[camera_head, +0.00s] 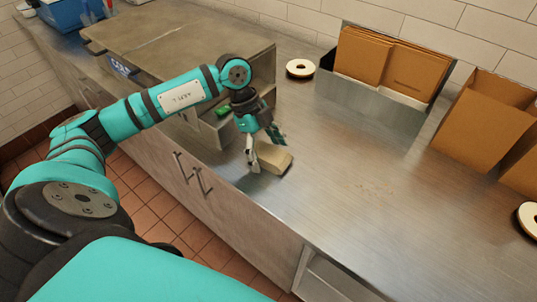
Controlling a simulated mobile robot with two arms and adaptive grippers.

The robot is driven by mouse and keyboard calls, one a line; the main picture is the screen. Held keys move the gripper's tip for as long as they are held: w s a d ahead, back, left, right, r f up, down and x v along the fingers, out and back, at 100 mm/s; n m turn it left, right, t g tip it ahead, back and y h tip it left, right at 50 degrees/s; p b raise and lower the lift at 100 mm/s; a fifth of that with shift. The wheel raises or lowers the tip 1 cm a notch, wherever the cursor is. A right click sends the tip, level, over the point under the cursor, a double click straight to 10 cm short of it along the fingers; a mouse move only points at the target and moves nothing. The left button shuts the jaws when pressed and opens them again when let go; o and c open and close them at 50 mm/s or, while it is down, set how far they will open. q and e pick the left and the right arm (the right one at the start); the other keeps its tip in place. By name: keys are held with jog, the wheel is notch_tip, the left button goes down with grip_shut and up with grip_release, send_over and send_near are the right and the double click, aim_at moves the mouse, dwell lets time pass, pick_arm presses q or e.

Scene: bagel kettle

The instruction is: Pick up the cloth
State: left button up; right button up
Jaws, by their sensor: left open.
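A folded beige cloth (272,159) lies on the steel counter near its front edge, in the middle of the head view. My left gripper (265,150) is open and pointed down at the cloth. One finger is at the cloth's left end and the other is by its far right side. I cannot tell whether the fingers touch it. Part of the cloth is hidden behind the gripper. My right gripper is not in view.
A steel holder with brown cardboard (385,60) and an open cardboard box (486,120) stand at the back. A roll of tape (300,68) lies near the wall. A blue bin (66,14) is at the far left. The counter (370,200) right of the cloth is clear.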

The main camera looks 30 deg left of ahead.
aim_at(272, 157)
pick_arm(q)
jog(key=shift+c, duration=0.4)
jog(key=shift+f, duration=0.1)
jog(key=c, duration=1.1)
jog(key=shift+r, duration=0.55)
jog(key=r, duration=0.1)
jog(key=r+b, duration=0.1)
jog(key=r, duration=0.1)
jog(key=shift+s+d, duration=0.1)
jog(key=shift+s, duration=0.25)
jog(key=s+d+b, duration=0.1)
jog(key=s+d, duration=0.1)
jog(key=s, duration=0.2)
jog(key=s+d+r+b, duration=0.1)
jog(key=s+d, duration=0.1)
jog(key=s, duration=0.3)
jog(key=s+d+b, duration=0.1)
jog(key=s+d, duration=0.1)
jog(key=s, duration=0.3)
jog(key=shift+r, duration=0.3)
